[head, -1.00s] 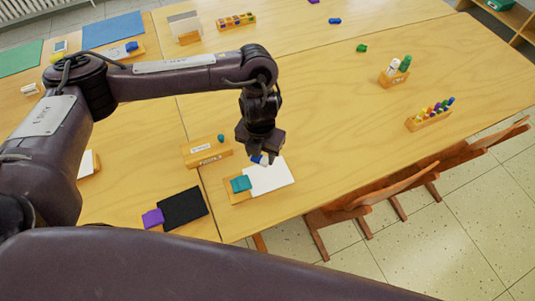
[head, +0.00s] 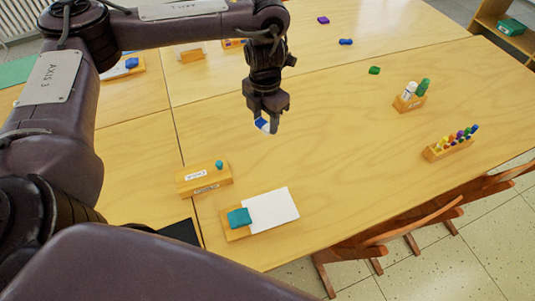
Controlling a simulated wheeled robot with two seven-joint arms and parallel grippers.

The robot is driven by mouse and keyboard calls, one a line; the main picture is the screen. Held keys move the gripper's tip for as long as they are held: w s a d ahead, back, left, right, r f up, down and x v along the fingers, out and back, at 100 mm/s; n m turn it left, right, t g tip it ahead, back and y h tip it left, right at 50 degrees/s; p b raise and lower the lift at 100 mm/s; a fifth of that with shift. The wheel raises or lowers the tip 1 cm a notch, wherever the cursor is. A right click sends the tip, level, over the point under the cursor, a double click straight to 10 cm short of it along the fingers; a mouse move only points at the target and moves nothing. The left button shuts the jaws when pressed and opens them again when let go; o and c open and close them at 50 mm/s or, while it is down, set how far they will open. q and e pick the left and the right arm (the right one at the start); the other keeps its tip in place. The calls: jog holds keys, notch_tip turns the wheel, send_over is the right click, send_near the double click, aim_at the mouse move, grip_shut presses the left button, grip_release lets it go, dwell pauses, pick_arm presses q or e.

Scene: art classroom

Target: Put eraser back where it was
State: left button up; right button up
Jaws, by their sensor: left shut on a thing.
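My left gripper (head: 267,112) is shut on a small white and blue eraser (head: 263,125), partly covered by the fingers. It holds the eraser above the bare table, beyond the white sheet. The white sheet (head: 272,210) lies at the table's near edge, with a wooden holder (head: 237,233) at its left end. A teal block (head: 239,218) rests on that holder. My right gripper is not in view.
A labelled wooden block (head: 204,180) with a teal knob stands left of the sheet. Bottles in a rack (head: 405,105), a rack of colored pieces (head: 448,151) and a green block (head: 374,70) stand to the right. Chairs (head: 400,232) line the near edge. The table's middle is clear.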

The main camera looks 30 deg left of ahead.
aim_at(265, 122)
pick_arm(q)
notch_tip(265, 122, down, 10)
jog(key=b, duration=0.2)
jog(key=shift+f+b, duration=0.2)
jog(key=shift+b, duration=0.15)
jog(key=shift+f+b, duration=0.7)
jog(key=shift+f, duration=1.15)
jog(key=shift+f, duration=0.1)
jog(key=o, duration=0.9)
jog(key=shift+r, duration=0.35)
notch_tip(265, 122, up, 11)
jog(key=p, duration=0.3)
jog(key=shift+f+p, duration=0.2)
jog(key=shift+p, duration=0.2)
jog(key=shift+r, duration=0.5)
